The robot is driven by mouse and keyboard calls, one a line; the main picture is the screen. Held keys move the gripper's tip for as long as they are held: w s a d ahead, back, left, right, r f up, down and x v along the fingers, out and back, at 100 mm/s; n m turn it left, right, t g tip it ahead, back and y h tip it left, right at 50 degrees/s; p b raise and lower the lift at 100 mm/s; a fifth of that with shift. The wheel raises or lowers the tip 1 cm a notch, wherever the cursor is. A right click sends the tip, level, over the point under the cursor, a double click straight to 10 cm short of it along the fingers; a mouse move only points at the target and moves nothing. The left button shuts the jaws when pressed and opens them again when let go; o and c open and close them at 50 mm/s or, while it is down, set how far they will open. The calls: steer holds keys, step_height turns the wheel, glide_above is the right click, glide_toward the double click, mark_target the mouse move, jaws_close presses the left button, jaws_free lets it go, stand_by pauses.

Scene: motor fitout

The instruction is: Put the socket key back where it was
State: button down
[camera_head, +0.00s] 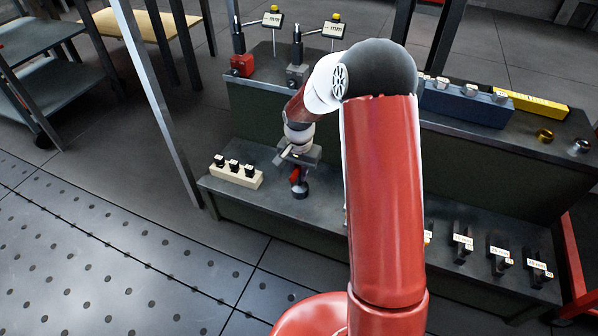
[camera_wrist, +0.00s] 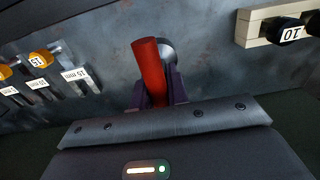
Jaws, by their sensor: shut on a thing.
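My gripper (camera_head: 298,166) is shut on a red-handled tool, which I take to be the socket key (camera_head: 296,174). It is held over the lower shelf (camera_head: 330,205) of the workbench, just right of a pale block (camera_head: 250,181) carrying black sockets. In the wrist view the red handle (camera_wrist: 148,66) sits between the fingers (camera_wrist: 160,90), with a round metal end (camera_wrist: 166,48) behind it. Its lower end looks close to the shelf surface; I cannot tell if they touch. The block also shows in the wrist view (camera_wrist: 258,28), with a label reading 10.
Several black labelled pieces (camera_head: 462,242) stand on the lower shelf at right. The upper shelf holds a red-based tool (camera_head: 242,64), a grey one (camera_head: 297,72), a blue block (camera_head: 464,104) and a yellow bar (camera_head: 535,105). A post (camera_head: 160,105) stands left of the bench. My arm hides the shelf's middle.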

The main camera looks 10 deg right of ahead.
steer(key=c, duration=1.4)
jaws_free()
steer(key=shift+o, duration=0.2)
step_height(320, 180, up, 12)
steer(key=shift+s+r+p, duration=0.1)
steer(key=shift+p, duration=1.15)
steer(key=s+r+n+t, duration=0.2)
steer(key=s+r, duration=0.5)
steer(key=r, duration=0.2)
steer(key=s+r+n+t, duration=0.1)
steer(key=s+r+n, duration=0.1)
steer(key=s, duration=0.8)
steer(key=s+r+n+t, duration=0.2)
steer(key=s+r+n, duration=0.1)
steer(key=s, duration=0.8)
steer(key=shift+s+r+t, duration=0.25)
steer(key=shift+r+t, duration=0.05)
steer(key=shift+r, duration=0.15)
steer(key=shift+d, duration=0.1)
